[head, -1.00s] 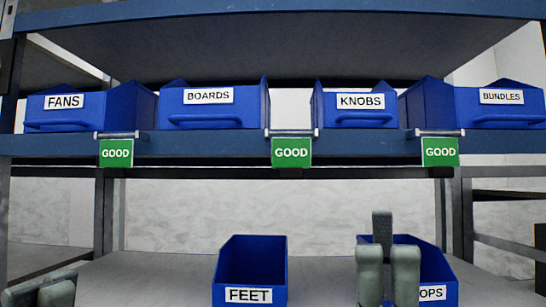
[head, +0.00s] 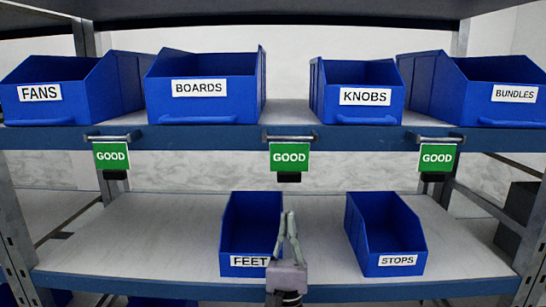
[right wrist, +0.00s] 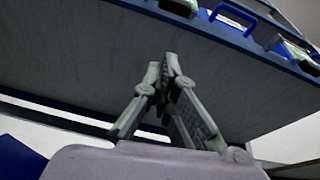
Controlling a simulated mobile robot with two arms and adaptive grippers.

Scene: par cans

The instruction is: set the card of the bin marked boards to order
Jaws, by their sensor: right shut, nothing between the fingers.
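The blue bin marked BOARDS (head: 202,103) stands on the upper shelf, second from the left. Three green cards reading GOOD hang from short rods on the shelf's front edge. The left card (head: 111,157) is between the FANS and BOARDS bins, the middle card (head: 289,157) between BOARDS and KNOBS, and the right card (head: 437,157) between KNOBS and BUNDLES. I cannot tell which belongs to BOARDS. My right gripper (head: 289,216) is shut and empty, pointing up below the middle card. In the right wrist view its fingertips (right wrist: 170,62) meet under the shelf. My left gripper is out of view.
Bins FANS (head: 40,93), KNOBS (head: 364,97) and BUNDLES (head: 515,94) share the upper shelf (head: 220,138). FEET (head: 250,262) and STOPS (head: 398,261) stand on the lower shelf (head: 160,250), with free room left of FEET.

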